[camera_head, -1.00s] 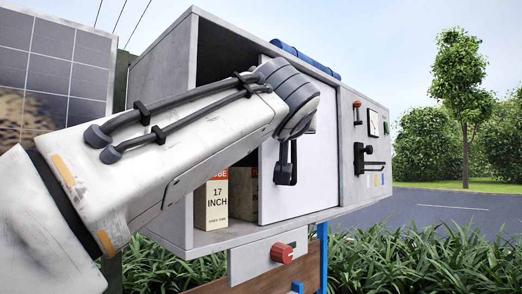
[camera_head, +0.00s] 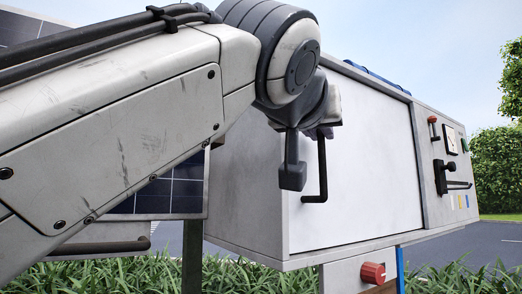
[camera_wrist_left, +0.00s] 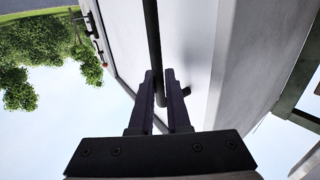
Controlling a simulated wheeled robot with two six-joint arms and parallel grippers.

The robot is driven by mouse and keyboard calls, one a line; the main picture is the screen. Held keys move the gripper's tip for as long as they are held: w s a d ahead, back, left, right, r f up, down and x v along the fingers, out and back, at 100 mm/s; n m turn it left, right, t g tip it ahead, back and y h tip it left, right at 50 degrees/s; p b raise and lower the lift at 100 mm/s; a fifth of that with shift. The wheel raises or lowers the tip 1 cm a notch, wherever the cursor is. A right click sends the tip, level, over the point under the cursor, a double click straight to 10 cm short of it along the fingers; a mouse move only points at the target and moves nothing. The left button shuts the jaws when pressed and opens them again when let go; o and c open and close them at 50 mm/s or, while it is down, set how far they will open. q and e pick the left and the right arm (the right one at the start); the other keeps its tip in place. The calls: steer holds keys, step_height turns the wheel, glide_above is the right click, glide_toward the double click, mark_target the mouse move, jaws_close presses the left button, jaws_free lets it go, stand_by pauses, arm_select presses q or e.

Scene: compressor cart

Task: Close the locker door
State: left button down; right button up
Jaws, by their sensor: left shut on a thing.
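The locker door (camera_head: 370,160) is a plain white panel on the grey locker cabinet (camera_head: 245,190). It covers the front of the compartment, and no interior shows in the head view. I see no clear gap at its left edge, though my arm hides the upper left corner. A black bar handle (camera_head: 322,172) stands near the door's left edge. My left gripper (camera_head: 298,172) is at this handle. In the left wrist view my left gripper (camera_wrist_left: 161,82) has its dark fingers on either side of the handle (camera_wrist_left: 152,35), shut on it. My right gripper is out of view.
A control panel (camera_head: 450,165) with levers and a gauge is right of the door. A red knob (camera_head: 373,272) is below it. A solar panel (camera_head: 180,190) stands left behind my arm. Grass (camera_head: 130,275) grows below, and the road lies beyond.

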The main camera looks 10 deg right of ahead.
arm_select(q)
steer(key=shift+a, duration=0.2)
steer(key=c, duration=0.9)
jaws_free()
steer(key=shift+a, duration=0.15)
steer(key=shift+s, duration=0.45)
steer(key=shift+b+v, duration=1.8)
steer(key=shift+v, duration=3)
